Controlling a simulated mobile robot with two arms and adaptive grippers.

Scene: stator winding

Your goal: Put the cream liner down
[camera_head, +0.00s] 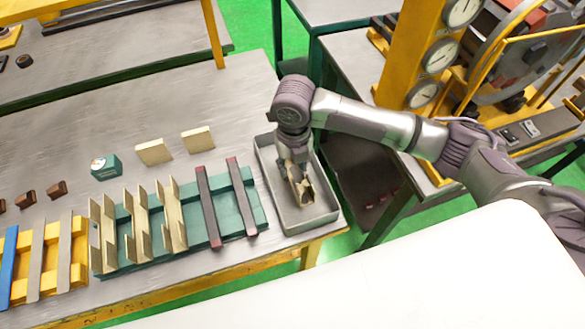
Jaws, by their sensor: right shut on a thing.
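My right gripper (299,193) points down inside the grey tray (312,224) at the right end of the table. It is shut on a cream liner (307,189), which is mostly hidden by the fingers and low in the tray. I cannot tell whether the liner touches the tray floor. Two flat cream liners (154,152) lie on the table left of the tray. Several cream liners (140,218) stand upright in the slots of the green block (243,203). My left gripper is not in view.
Two dark bars with reddish ends (208,206) lie across the green block. A yellow block (75,265) with blue and grey strips is at the left. A small green box (105,167) stands behind. A yellow machine with gauges (437,55) is at the upper right.

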